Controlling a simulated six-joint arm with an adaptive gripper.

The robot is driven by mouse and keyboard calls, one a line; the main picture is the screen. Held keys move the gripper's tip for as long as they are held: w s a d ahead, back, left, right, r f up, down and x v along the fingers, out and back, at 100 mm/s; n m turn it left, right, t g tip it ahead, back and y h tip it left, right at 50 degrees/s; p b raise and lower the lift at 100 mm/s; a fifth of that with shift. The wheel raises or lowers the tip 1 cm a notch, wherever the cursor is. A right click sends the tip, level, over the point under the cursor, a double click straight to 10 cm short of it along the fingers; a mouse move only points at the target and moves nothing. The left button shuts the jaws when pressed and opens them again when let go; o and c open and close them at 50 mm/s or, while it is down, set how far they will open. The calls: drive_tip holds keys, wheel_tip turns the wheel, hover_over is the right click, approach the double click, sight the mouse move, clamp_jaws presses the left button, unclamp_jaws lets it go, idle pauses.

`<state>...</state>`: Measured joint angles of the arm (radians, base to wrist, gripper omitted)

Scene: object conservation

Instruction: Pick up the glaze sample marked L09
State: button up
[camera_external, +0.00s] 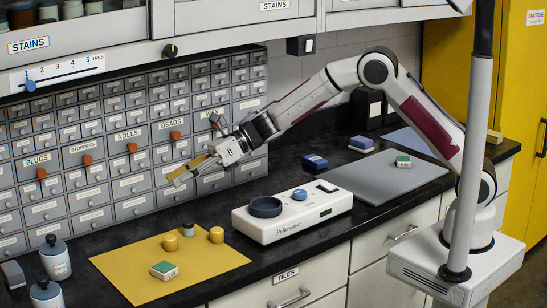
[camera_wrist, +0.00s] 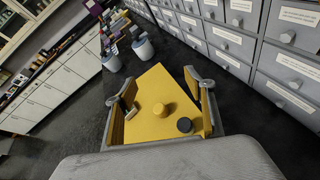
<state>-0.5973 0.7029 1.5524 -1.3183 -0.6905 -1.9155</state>
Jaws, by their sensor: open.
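No marking L09 is readable on any item. A small green-and-white block (camera_external: 164,270) lies on the yellow mat (camera_external: 210,275). A similar green-and-white block (camera_external: 404,161) lies on the grey mat (camera_external: 375,185) at right. A blue block (camera_external: 315,162) stands at the grey mat's back left edge, and another blue block (camera_external: 361,142) lies behind the mat. My gripper (camera_external: 182,173) is open and empty, in the air above and behind the yellow mat, near the drawer fronts. In the wrist view its fingers (camera_wrist: 165,106) are spread, with the yellow mat (camera_wrist: 152,85) beyond them.
Two yellow cylinders (camera_external: 170,243) (camera_external: 217,235) and a small dark-topped jar (camera_external: 188,229) stand on the yellow mat. A white scale (camera_external: 292,222) with a dark round dish sits between the mats. Grey lidded jars (camera_external: 55,258) stand at left. Drawers (camera_external: 130,160) back the counter.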

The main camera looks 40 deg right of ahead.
sight(166, 265)
drive_tip(key=s+a+f+n+g, duration=0.2)
drive_tip(key=s+f+n, duration=0.1)
drive_tip(key=s, duration=0.1)
drive_tip(key=s+a+f+n+g, duration=0.2)
drive_tip(key=s+a+f+n, duration=0.1)
drive_tip(key=s+f, duration=0.1)
drive_tip(key=s+a+f+n+g, duration=0.2)
drive_tip(key=s+f+n, duration=0.1)
drive_tip(key=s+f, duration=0.1)
drive_tip(key=shift+s+a+f+g, duration=0.1)
drive_tip(key=shift+s+a+g, duration=0.1)
drive_tip(key=shift+a+g, duration=0.1)
drive_tip(key=shift+x, duration=1.25)
drive_tip(key=shift+f+x, duration=0.2)
drive_tip(key=shift+x, duration=2.4)
drive_tip(key=shift+s+d, duration=0.15)
drive_tip(key=c, duration=1.2)
